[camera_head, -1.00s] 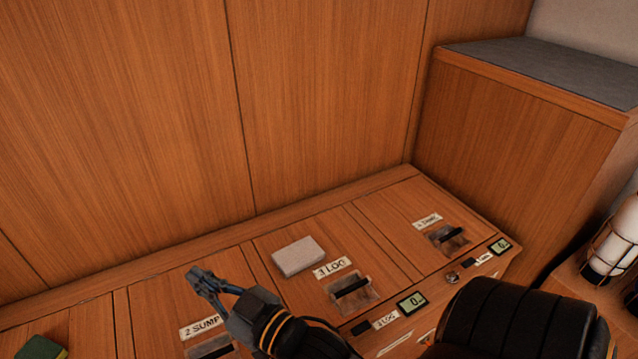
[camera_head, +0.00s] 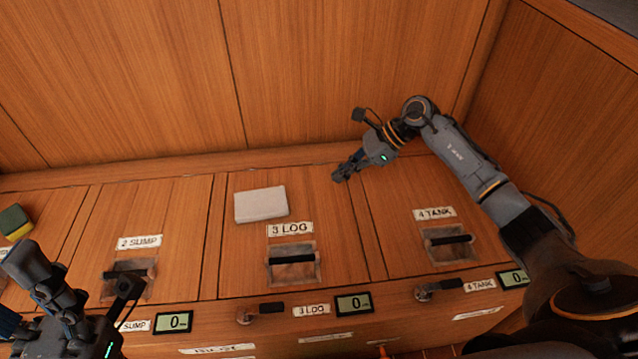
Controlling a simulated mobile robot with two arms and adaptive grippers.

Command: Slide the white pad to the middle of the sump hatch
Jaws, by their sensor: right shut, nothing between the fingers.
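The white pad (camera_head: 261,205) lies flat on the hatch labelled 3 LOG, towards its left side and above the label. The sump hatch (camera_head: 168,208), labelled 2 SUMP, is the wooden panel just left of it, across a narrow strip. Its top is bare apart from the label and recessed handle. My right gripper (camera_head: 340,176) is shut and empty, to the right of the pad and apart from it, near the back of the 3 LOG hatch. My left gripper (camera_head: 62,300) is at the lower left, in front of the sump hatch's left side; its fingers are not clear.
A green and yellow sponge (camera_head: 15,222) lies at the far left. The 4 TANK hatch (camera_head: 400,200) is to the right, partly under my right arm. Wood panelling (camera_head: 300,80) rises behind the hatches. Latches and small displays (camera_head: 354,303) line the front face.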

